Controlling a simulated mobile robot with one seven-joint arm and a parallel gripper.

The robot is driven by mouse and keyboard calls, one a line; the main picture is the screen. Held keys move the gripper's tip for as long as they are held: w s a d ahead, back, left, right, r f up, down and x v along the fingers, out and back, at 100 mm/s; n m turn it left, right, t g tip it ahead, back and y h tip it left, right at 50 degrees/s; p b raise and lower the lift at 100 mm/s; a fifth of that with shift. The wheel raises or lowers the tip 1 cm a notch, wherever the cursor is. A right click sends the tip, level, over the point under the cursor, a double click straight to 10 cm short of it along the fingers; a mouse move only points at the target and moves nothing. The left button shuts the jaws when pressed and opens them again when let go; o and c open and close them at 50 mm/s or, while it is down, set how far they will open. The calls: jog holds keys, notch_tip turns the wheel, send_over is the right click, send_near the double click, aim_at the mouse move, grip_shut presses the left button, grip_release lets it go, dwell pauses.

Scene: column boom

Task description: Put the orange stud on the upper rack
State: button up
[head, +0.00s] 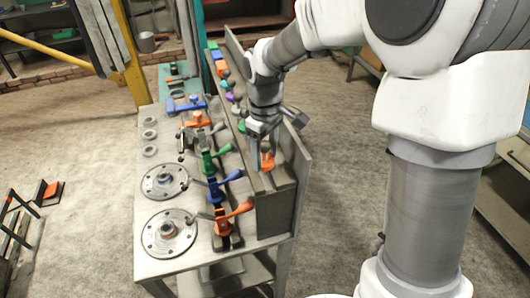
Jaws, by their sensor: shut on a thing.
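The orange stud (267,162) is at the near end of the upper rack (275,181), right at the tip of my gripper (262,158). My gripper points down over the rack and is shut on the stud. I cannot tell whether the stud touches the rack surface. The rack is a long grey raised ledge on the right side of the workbench, with several coloured studs along its far part. My wrist and arm hide some of its middle.
The workbench (150,205) below holds two round flanges (165,182), several rings and a row of coloured toggle clamps (222,222) close left of the rack. A grey upright panel (301,180) stands along the rack's right side. A yellow post (128,60) rises at the back left.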

aim_at(265, 142)
jog(key=shift+f+b, duration=0.95)
jog(key=shift+f, duration=0.5)
jog(key=o, duration=1.1)
jog(key=shift+r, duration=0.15)
jog(key=shift+r+p, duration=2.95)
jog(key=shift+r, duration=0.75)
jog(key=o, duration=0.5)
jog(key=shift+c, duration=0.2)
